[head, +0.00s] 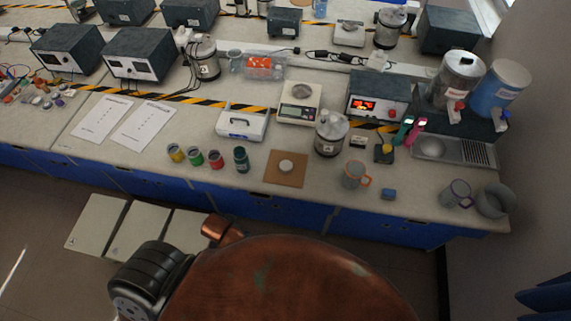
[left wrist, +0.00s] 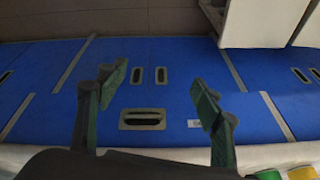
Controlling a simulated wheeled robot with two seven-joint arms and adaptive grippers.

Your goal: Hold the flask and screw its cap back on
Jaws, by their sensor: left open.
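A small dark teal bottle (head: 241,160), which looks like the flask, stands upright near the front edge of the bench. Its top is too small to make out clearly. A round whitish disc (head: 286,166), possibly the cap, lies on a square brown mat (head: 272,181) just right of the bottle. My left gripper (left wrist: 160,92) is open and empty in the left wrist view, in front of the blue bench fronts, apart from both objects. The head view does not show its fingers. My right gripper is not in view.
Small yellow (head: 175,153), green (head: 195,157) and red (head: 216,160) pots stand left of the bottle. A white box (head: 242,124) stands behind.

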